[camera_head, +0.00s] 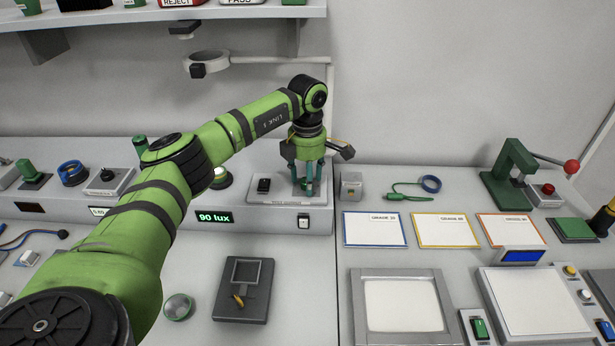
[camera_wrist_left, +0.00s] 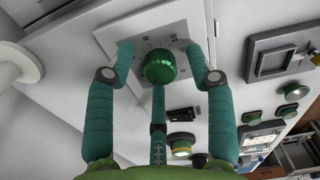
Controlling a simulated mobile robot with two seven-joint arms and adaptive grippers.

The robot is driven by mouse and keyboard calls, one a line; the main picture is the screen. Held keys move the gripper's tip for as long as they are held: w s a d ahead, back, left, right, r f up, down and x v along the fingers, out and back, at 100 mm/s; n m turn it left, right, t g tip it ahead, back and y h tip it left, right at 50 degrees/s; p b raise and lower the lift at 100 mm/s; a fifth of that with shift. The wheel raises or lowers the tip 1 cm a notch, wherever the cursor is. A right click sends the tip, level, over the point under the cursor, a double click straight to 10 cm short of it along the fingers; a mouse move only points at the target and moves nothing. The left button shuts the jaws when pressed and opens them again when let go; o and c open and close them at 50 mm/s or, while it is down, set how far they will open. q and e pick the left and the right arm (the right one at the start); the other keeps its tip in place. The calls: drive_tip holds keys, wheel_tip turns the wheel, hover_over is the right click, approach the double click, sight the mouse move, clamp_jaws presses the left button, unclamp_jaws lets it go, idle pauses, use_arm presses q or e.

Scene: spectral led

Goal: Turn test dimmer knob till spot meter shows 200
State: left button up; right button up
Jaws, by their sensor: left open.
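The green dimmer knob (camera_wrist_left: 160,67) sits on a pale square dial plate (camera_wrist_left: 150,38) with dark marks. My left gripper (camera_wrist_left: 168,78) is open, with its teal fingers spread on either side of the knob and another finger below it; I see no clear contact. In the head view the left gripper (camera_head: 308,184) points down over the right end of the grey console, its fingers largely hiding the knob. The meter display (camera_head: 214,217) on the console front reads 90 lux in green. My right gripper is not in view.
A small black switch (camera_head: 264,185) lies left of the gripper, and a rocker switch (camera_head: 303,221) is on the console front. A ring lamp (camera_head: 207,64) hangs behind under the shelf (camera_head: 160,16). Framed cards (camera_head: 374,229) and a light panel (camera_head: 402,304) occupy the right bench.

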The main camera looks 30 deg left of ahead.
use_arm(q)
wheel_tip(320, 180, up, 12)
idle(0.4)
idle(0.8)
